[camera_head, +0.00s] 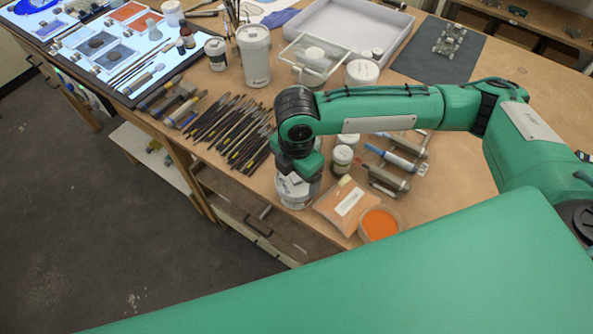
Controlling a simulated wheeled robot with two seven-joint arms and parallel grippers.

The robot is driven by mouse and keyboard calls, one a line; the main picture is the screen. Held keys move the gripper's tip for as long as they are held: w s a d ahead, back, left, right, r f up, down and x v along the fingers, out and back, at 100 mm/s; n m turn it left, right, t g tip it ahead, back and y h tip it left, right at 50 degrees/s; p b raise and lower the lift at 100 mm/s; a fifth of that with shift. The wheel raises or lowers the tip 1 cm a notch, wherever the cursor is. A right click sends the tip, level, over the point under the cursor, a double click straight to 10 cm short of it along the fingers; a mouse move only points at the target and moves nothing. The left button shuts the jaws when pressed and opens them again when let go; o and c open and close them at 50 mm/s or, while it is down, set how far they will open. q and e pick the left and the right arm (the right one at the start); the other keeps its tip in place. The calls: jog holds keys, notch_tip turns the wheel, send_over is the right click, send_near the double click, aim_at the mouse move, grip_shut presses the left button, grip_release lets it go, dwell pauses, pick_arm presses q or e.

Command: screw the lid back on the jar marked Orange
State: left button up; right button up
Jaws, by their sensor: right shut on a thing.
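A clear jar with a white label (296,192) stands near the table's front edge. Its lettering is too small to read, so I cannot confirm that it is the one marked Orange. My right gripper (298,176) points down over the top of this jar and is shut on the lid there. The gripper and wrist hide the lid and the jar's mouth, so I cannot tell whether the lid touches the rim or how it is seated. My left gripper is not in view.
A bag of orange powder (340,207) and a tub of orange powder (380,223) lie right of the jar. Small jars (342,158) and metal-bodied tools (388,180) stand behind. Many dark sticks (228,128) lie to the left. A white tray (345,15) is farther back.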

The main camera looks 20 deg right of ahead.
dwell(0.5)
jog(key=shift+m+p, duration=2.2)
jog(key=shift+p, duration=0.55)
jog(key=shift+f+m, duration=0.1)
jog(key=shift+m, duration=0.2)
jog(key=shift+p, duration=0.3)
jog(key=shift+s+m+p, duration=0.1)
jog(key=shift+m+p, duration=0.3)
jog(key=shift+p, duration=0.1)
jog(key=shift+m+p, duration=1.7)
jog(key=shift+p, duration=0.4)
jog(key=shift+m+p, duration=0.45)
jog(key=shift+m, duration=0.05)
